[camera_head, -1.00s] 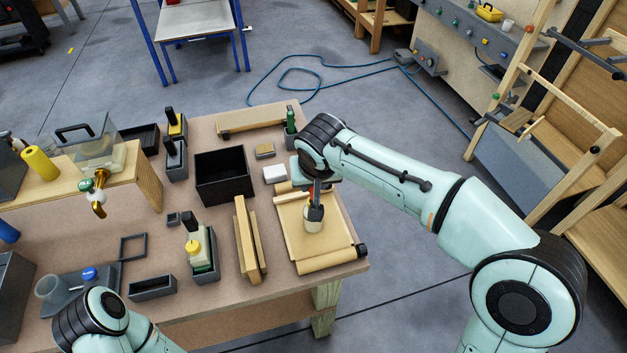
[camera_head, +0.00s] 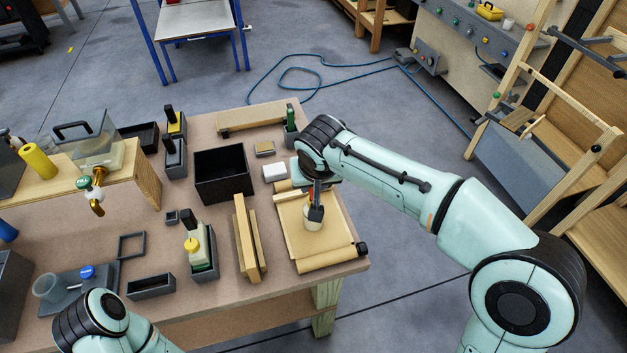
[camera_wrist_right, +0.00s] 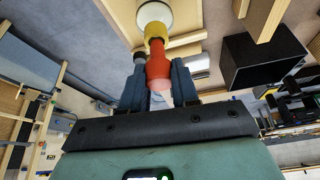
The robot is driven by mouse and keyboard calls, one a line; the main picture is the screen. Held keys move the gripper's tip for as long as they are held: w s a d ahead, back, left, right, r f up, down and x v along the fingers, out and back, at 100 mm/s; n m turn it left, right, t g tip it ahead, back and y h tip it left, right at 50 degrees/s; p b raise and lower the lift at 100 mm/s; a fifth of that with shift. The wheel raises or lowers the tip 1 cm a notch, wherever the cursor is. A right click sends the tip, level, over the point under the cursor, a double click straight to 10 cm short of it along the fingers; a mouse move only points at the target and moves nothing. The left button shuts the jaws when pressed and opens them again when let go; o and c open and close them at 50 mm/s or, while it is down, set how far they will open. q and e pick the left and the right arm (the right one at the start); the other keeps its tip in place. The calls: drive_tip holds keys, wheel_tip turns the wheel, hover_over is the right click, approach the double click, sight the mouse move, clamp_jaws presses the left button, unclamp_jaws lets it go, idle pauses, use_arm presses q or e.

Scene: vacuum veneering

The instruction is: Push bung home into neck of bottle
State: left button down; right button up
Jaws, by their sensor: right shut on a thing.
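How deep the bung sits in the neck cannot be told. My left gripper is out of view; only its arm shows at bottom left.
Wooden strips (camera_head: 246,236) stand left of the tan board (camera_head: 290,228). A tan roll (camera_head: 328,258) lies along the board's front.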

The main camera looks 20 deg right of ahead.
drive_tip(key=shift+f+b, duration=0.8)
drive_tip(key=shift+f, duration=0.4)
drive_tip(key=o, duration=1.1)
drive_tip(key=shift+c, duration=0.2)
drive_tip(key=shift+r, duration=0.1)
drive_tip(key=p+v, duration=0.1)
drive_tip(key=v, duration=1.2)
